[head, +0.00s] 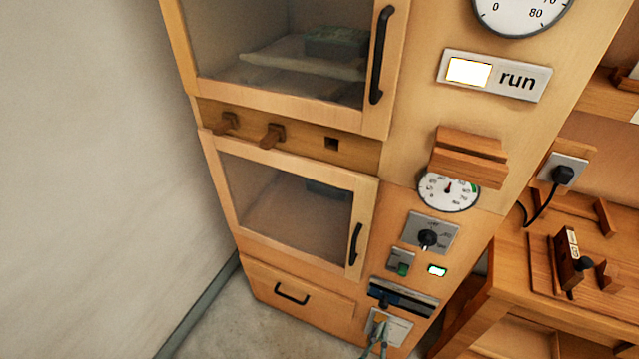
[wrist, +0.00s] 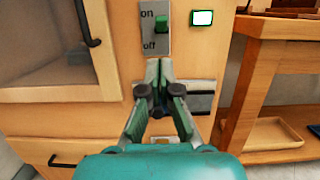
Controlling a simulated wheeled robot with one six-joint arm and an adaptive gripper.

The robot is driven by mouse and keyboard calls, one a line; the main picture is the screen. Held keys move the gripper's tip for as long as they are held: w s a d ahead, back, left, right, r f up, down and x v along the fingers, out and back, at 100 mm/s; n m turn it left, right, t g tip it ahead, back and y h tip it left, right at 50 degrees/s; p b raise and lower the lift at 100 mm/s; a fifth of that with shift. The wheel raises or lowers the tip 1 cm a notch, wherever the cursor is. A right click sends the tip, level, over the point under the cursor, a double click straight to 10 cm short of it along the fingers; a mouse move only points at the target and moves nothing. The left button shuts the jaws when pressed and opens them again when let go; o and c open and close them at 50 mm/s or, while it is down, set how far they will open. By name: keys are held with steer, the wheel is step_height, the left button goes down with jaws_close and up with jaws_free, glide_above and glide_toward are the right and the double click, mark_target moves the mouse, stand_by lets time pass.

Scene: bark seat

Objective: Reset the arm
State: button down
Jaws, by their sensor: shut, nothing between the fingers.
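My gripper (wrist: 162,68) shows in the wrist view, with green fingers and dark joints. Its fingertips are together with nothing between them. They point at the wooden cabinet front, just below an on/off switch (wrist: 157,28) with a green rocker. I cannot tell whether the tips touch the panel. A dark and grey slotted strip (wrist: 198,103) lies partly behind the fingers.
The wooden cabinet has an upper glass door (head: 388,65), a lower glass door (head: 365,225) and a drawer (head: 300,292), all appearing closed. A run lamp (head: 468,72) is lit. A workbench (head: 520,262) stands at right.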

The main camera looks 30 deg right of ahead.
steer(key=shift+r, duration=0.1)
steer(key=s+a+r+m+t+y, duration=0.1)
steer(key=s+a+r+m+y, duration=0.4)
steer(key=s+m+y, duration=0.3)
steer(key=s+a+r+m+t+y, duration=0.1)
steer(key=s+a+r+m+y, duration=0.3)
steer(key=m, duration=1.3)
steer(key=s+r+y, duration=0.4)
steer(key=s, duration=0.2)
steer(key=shift+s+a+m, duration=0.3)
steer(key=shift+s+a, duration=0.05)
